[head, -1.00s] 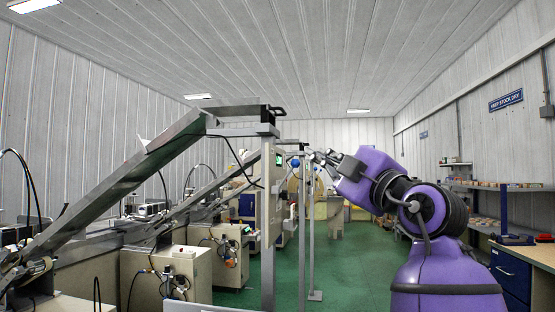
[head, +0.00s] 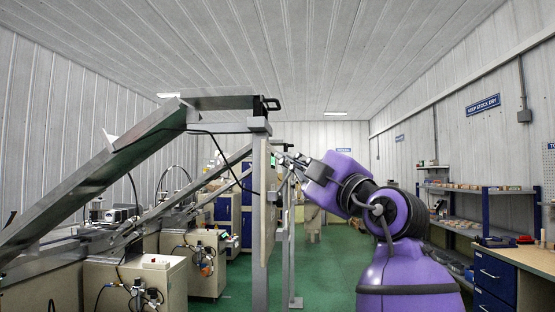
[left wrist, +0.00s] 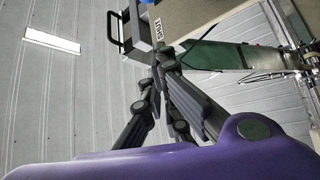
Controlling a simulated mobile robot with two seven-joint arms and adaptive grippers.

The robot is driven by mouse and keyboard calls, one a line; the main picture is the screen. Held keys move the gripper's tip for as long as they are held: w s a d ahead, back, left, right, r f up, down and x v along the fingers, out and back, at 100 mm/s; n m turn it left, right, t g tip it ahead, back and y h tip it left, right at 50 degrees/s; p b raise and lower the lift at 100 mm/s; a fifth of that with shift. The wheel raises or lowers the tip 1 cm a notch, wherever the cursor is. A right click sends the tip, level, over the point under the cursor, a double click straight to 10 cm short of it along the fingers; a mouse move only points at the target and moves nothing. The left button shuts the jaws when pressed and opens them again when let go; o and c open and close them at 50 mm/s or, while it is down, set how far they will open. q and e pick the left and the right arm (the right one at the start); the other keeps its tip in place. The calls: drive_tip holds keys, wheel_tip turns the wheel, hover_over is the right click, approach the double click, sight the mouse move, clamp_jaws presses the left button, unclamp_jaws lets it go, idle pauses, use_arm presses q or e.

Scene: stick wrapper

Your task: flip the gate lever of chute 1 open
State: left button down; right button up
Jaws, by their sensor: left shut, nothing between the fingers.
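A grey sloped chute (head: 95,172) rises to a raised end on a post; no chute number is readable. A black handle (head: 271,104), which looks like its gate lever, sticks out at that upper end. It also shows in the left wrist view (left wrist: 112,36), beside a small "SHUT" label (left wrist: 159,29). My left gripper (head: 282,158) is below the handle in the head view, beside the post. In the left wrist view its fingers (left wrist: 163,58) are together and empty; I see no clear contact with the handle. My right gripper is not in view.
A second sloped chute (head: 195,190) lies farther back. Grey posts (head: 287,240) stand close to my left arm. Beige machines (head: 135,283) are at left, a workbench (head: 522,262) and shelves (head: 480,190) at right. Green floor (head: 335,260) is free in the middle.

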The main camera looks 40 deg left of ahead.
sight(265, 143)
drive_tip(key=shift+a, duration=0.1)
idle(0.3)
use_arm(q)
drive_tip(key=shift+r, duration=0.1)
drive_tip(key=p+x, duration=0.1)
drive_tip(key=x, duration=0.2)
drive_tip(key=p+x, duration=0.1)
drive_tip(key=x, duration=0.3)
drive_tip(key=p+x, duration=0.1)
drive_tip(key=x, duration=0.2)
drive_tip(key=shift+s+a+r+p, duration=0.1)
drive_tip(key=shift+a+r+p, duration=0.1)
drive_tip(key=shift+r+p, duration=0.15)
drive_tip(key=w+d+f, duration=0.2)
drive_tip(key=w, duration=0.1)
drive_tip(key=shift+d+f, duration=0.1)
drive_tip(key=shift+f, duration=0.25)
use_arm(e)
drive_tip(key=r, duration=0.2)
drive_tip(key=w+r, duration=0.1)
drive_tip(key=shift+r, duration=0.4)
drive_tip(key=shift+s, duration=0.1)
use_arm(q)
drive_tip(key=shift+w, duration=0.1)
